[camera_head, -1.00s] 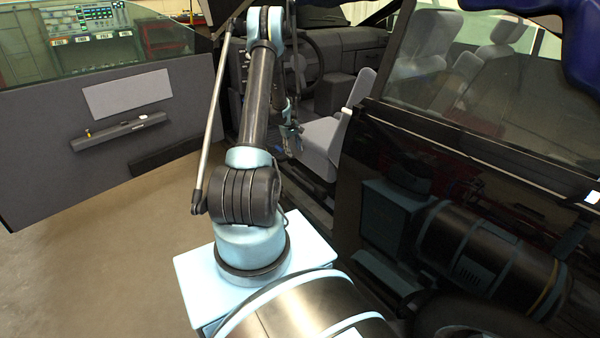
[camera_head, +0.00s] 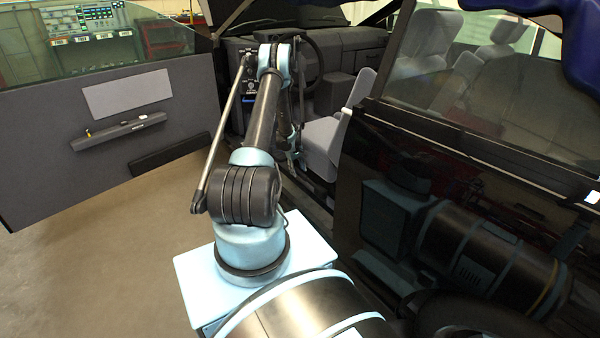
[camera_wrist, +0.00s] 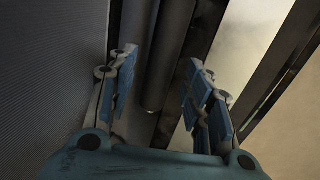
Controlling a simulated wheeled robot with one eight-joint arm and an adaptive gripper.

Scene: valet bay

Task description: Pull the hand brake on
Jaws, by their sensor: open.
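In the wrist view my gripper (camera_wrist: 161,72) is open, with its blue-padded fingers apart. A dark round bar (camera_wrist: 168,60), apparently the hand brake lever, runs lengthwise between the fingers in the picture, with its rounded end toward my palm. No finger visibly touches it; how deep it lies between them I cannot tell. In the head view my gripper is low in the open front doorway beside the driver's seat (camera_head: 325,142), mostly behind my arm. The lever cannot be made out there.
Grey ribbed upholstery (camera_wrist: 50,70) lies close on the left in the wrist view, and a dark sill edge (camera_wrist: 275,70) with tan floor is on the right. The open door (camera_head: 110,140) stands left, the steering wheel (camera_head: 318,60) ahead, the dark rear door (camera_head: 440,200) right.

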